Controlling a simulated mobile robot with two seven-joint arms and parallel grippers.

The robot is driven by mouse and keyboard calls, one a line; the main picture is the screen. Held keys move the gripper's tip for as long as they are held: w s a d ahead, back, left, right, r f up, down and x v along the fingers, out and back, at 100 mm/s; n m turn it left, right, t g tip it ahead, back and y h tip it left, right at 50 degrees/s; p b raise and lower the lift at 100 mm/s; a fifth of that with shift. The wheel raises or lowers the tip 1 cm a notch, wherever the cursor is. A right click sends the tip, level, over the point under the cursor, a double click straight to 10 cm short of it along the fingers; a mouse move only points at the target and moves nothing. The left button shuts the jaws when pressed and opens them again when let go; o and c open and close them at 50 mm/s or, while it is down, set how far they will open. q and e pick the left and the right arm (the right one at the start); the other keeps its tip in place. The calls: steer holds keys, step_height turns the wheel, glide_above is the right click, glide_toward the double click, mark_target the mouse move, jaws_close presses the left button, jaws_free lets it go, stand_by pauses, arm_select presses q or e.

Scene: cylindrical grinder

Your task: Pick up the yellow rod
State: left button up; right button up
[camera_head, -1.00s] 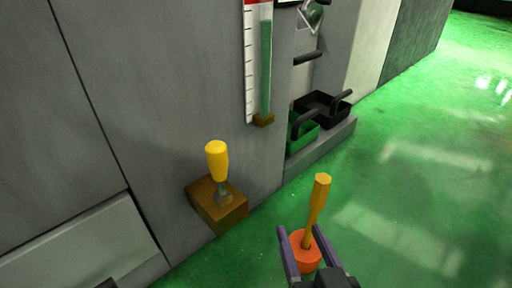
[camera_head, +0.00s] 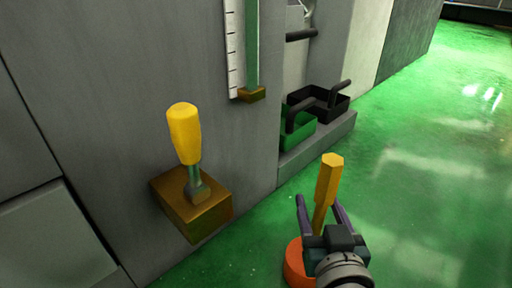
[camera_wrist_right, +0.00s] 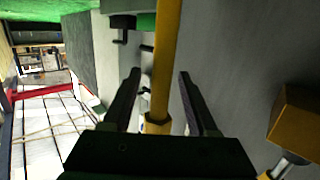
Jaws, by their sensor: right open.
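The yellow rod (camera_head: 328,186) stands upright, slightly tilted in the picture, rising from a round orange base (camera_head: 295,262) low at the right of the head view. My right gripper (camera_head: 318,202) is open, its two dark fingers on either side of the rod's middle. The right wrist view shows the rod (camera_wrist_right: 164,62) running between the open fingertips (camera_wrist_right: 160,75), with gaps on both sides. The gripper's body and wrist hide part of the orange base. My left gripper is not in view.
A lever with a yellow handle (camera_head: 185,132) stands on a brown block (camera_head: 193,212) on the grey machine wall (camera_head: 130,70). Green (camera_head: 299,135) and black (camera_head: 322,108) trays sit on a ledge behind. The green floor (camera_head: 430,190) at right is clear.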

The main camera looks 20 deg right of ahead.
steer(key=shift+b+x, duration=0.3)
steer(key=shift+x, duration=0.7)
steer(key=shift+a, duration=0.1)
jaws_close()
